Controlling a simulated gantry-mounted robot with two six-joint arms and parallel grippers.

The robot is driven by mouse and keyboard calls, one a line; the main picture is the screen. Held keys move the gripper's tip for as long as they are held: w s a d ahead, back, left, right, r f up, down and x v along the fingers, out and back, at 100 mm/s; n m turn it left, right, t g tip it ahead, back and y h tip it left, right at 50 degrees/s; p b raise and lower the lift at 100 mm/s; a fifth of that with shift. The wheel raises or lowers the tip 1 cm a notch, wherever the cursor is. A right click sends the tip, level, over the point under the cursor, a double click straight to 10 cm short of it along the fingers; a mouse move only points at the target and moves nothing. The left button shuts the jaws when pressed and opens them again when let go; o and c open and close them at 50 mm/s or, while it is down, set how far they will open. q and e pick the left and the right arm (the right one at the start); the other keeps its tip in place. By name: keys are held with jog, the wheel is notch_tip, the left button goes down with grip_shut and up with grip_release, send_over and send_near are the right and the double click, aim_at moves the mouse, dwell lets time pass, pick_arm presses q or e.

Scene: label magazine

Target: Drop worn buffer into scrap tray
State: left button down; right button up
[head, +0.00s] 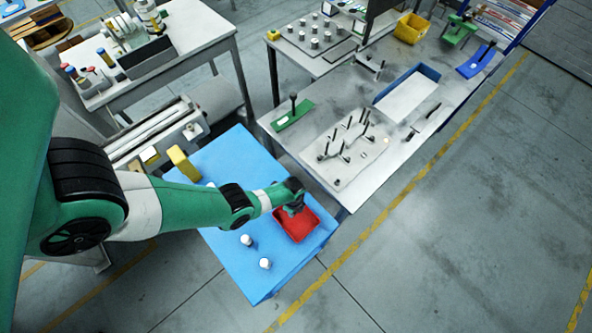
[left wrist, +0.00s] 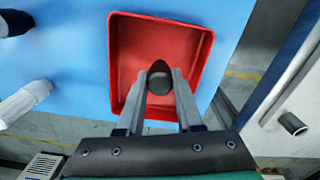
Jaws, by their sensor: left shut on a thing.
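The red scrap tray (head: 304,229) sits on the blue table (head: 222,160), near its right corner. It also shows in the left wrist view (left wrist: 124,60). My left gripper (head: 294,208) is over the tray, pointing down into it. In the left wrist view the gripper's two fingers (left wrist: 159,80) are shut on a dark, rounded piece, the worn buffer (left wrist: 160,76). The buffer is within the tray's outline; its height above the tray floor cannot be told. My right gripper is not in view.
Two white-topped cylinders (head: 265,263) stand on the blue table left of the tray. A yellow block (head: 183,164) stands at its far left. A grey workbench with a pegged plate (head: 345,150) adjoins at the right. The table's front edge is close to the tray.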

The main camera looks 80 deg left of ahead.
pick_arm(q)
jog(key=shift+f, duration=0.45)
jog(key=shift+r, duration=0.1)
jog(key=shift+c, duration=2.4)
grip_release()
